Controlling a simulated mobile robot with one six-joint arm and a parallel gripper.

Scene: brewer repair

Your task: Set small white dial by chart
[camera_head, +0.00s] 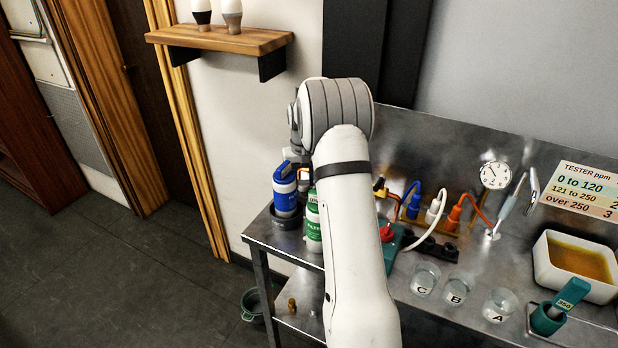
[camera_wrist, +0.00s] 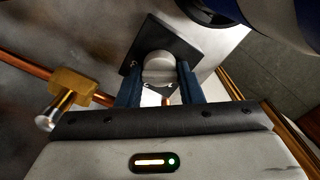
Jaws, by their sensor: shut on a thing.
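The small white dial (camera_wrist: 159,68) is a round pale knob on a dark square plate (camera_wrist: 185,47) in the wrist view. My gripper (camera_wrist: 159,80) has its two blue fingers closed on either side of it. The dial's setting cannot be read. In the head view my arm hides the gripper and dial. The chart (camera_head: 583,189) is at the right on the back panel, headed "TESTER ppm", with rows "0 to 120", "121 to 250" beside 2, and "over 250" beside 3. The top row's number is cut off. A teal tester (camera_head: 571,294) at lower right appears to show 350.
A copper pipe with a brass valve (camera_wrist: 75,88) runs close left of my fingers. A blue bottle (camera_head: 286,192) and green-white bottle (camera_head: 314,228) stand by my arm. Glasses C (camera_head: 425,280), B (camera_head: 458,289) and A (camera_head: 499,306) and a white tub (camera_head: 548,276) occupy the right side.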

